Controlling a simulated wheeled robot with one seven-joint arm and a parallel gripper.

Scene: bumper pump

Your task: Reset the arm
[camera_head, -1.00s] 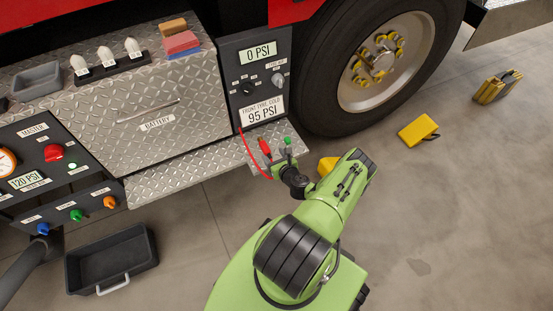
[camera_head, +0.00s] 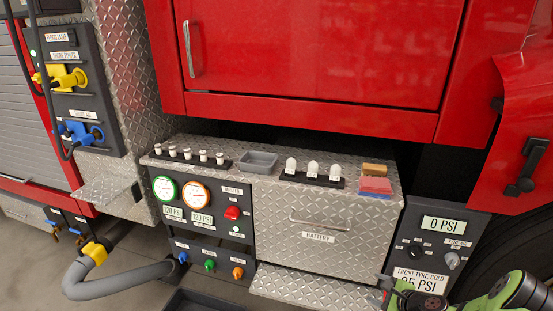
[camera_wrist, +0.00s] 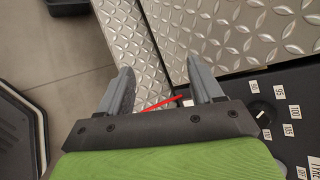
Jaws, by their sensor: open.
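My gripper (camera_wrist: 158,66) is open in the wrist view, its two grey fingers spread apart with nothing held between their tips. Beyond them are the diamond-plate step and the panel with a dial. A thin red line (camera_wrist: 165,103) shows between the finger bases, behind them. In the head view my green arm enters at the lower right corner, in front of the tyre panel (camera_head: 437,245). The arm's end is small and partly cut off at the lower edge there, by a bit of red.
The battery box (camera_head: 325,225) and its step (camera_head: 315,287) stand left of my arm. The gauge panel (camera_head: 205,215), grey hose (camera_head: 120,280) and blue and yellow plugs are further left. A dark tray (camera_head: 205,301) is at the lower edge. Bulbs, a grey bin (camera_head: 259,162) and sponges (camera_head: 375,185) sit on top.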

